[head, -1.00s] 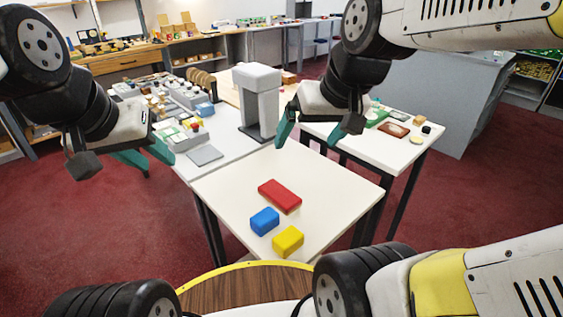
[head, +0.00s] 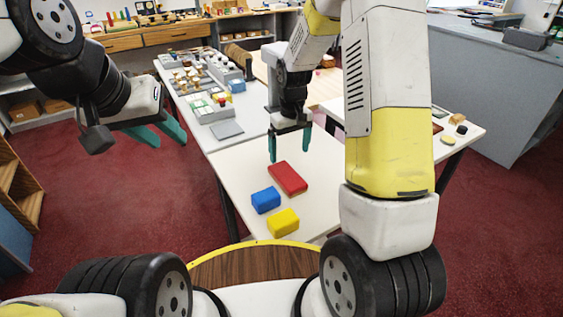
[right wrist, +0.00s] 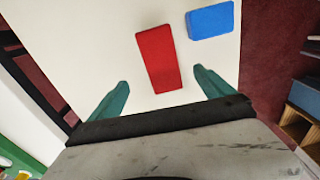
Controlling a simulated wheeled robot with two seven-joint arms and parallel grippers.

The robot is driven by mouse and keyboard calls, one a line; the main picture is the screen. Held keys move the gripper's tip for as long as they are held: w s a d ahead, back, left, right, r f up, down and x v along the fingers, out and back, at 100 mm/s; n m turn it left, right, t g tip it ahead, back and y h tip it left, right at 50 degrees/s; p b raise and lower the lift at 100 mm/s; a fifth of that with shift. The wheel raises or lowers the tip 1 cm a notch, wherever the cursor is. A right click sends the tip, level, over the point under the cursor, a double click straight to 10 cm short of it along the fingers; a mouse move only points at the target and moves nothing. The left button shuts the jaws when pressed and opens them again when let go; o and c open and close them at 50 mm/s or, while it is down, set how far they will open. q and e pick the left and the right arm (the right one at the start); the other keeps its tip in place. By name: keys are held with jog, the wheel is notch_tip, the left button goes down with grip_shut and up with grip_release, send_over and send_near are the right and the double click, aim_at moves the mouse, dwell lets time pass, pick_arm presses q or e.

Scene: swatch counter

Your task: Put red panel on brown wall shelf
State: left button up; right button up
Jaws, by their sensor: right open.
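The red panel (head: 288,178) lies flat on the white table (head: 232,163) in front of me. It also shows in the right wrist view (right wrist: 158,60), between the two teal fingers. My right gripper (head: 289,148) is open and empty, pointing down just behind and above the red panel. The same gripper (right wrist: 158,97) is open in the right wrist view, with the panel ahead of its fingertips. My left gripper (head: 166,132) is open and empty, held up off the left side of the table. I cannot make out a brown wall shelf with certainty.
A blue block (head: 265,200) and a yellow block (head: 283,222) lie near the red panel, towards me. A cluttered table (head: 230,112) stands behind to the left. A grey counter (head: 480,95) is at the back right. The white table's left part is clear.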

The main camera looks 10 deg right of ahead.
aim_at(287, 174)
jog(key=f, duration=1)
jog(key=shift+w+a+f, duration=0.25)
jog(key=shift+w+f, duration=0.05)
jog(key=shift+f, duration=0.1)
jog(key=shift+r, duration=0.1)
jog(key=c, duration=1.8)
